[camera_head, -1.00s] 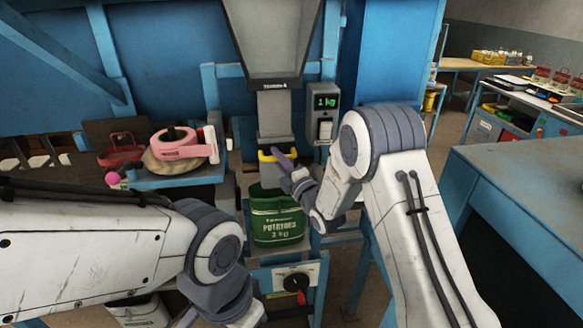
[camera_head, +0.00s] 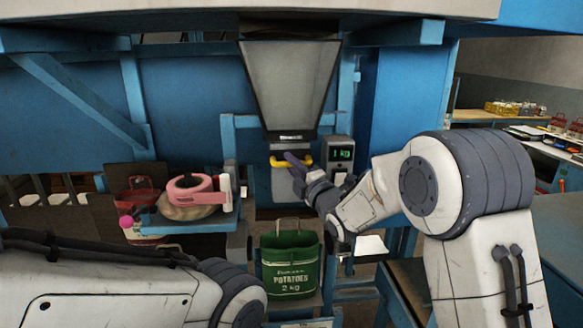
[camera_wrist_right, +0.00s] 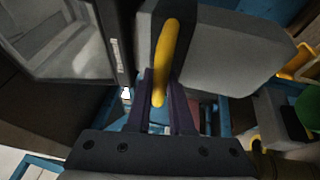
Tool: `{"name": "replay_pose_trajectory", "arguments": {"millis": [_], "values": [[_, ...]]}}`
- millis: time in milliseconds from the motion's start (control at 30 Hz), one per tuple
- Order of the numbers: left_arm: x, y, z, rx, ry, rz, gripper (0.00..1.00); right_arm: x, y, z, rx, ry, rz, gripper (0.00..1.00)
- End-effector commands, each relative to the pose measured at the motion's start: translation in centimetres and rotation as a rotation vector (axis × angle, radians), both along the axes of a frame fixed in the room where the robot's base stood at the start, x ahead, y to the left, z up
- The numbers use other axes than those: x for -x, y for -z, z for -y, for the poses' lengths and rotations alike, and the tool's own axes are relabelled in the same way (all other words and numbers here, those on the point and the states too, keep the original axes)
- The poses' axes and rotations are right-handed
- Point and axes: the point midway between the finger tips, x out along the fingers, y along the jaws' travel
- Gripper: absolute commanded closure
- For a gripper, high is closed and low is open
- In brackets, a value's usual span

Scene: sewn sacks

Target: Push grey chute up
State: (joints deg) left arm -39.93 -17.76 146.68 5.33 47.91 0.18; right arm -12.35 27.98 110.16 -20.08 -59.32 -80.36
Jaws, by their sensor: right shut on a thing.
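The grey chute (camera_head: 285,185) sits under the large grey hopper (camera_head: 288,85), with a yellow handle (camera_head: 307,161) across its front. My right gripper (camera_head: 291,160) is shut on the yellow handle. In the right wrist view the handle (camera_wrist_right: 166,62) stands between the two dark fingers (camera_wrist_right: 164,98), in front of the grey chute wall (camera_wrist_right: 220,50). The green potato sack (camera_head: 290,266) stands open below the chute, apart from it. My left arm comes in at the lower left; its gripper is outside the head view.
Blue frame posts flank the chute.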

Motion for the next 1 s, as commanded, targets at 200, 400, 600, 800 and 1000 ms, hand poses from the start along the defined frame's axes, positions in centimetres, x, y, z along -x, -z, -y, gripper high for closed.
{"name": "replay_pose_trajectory", "arguments": {"millis": [200, 400, 600, 800, 1000], "values": [[0.0, -0.1, 0.0, 0.000, 0.000, 0.000, 1.00, -0.1, -1.0, 0.1, -0.008, 0.001, 0.021, 0.50], [0.0, 0.0, 0.0, 0.000, 0.000, 0.000, 1.00, 0.0, -0.6, 0.1, -0.005, 0.001, 0.014, 0.50], [0.0, 1.1, 0.0, 0.000, 0.001, 0.000, 1.00, 1.1, 0.0, 0.8, -0.004, 0.003, 0.013, 0.50], [0.0, 3.6, 0.0, 0.000, 0.002, 0.000, 1.00, 4.5, 0.9, 2.7, -0.005, 0.004, 0.016, 0.50], [0.0, 5.2, 0.0, 0.000, 0.003, 0.000, 1.00, 7.5, 1.2, 4.5, -0.006, 0.003, 0.017, 0.50]]}}
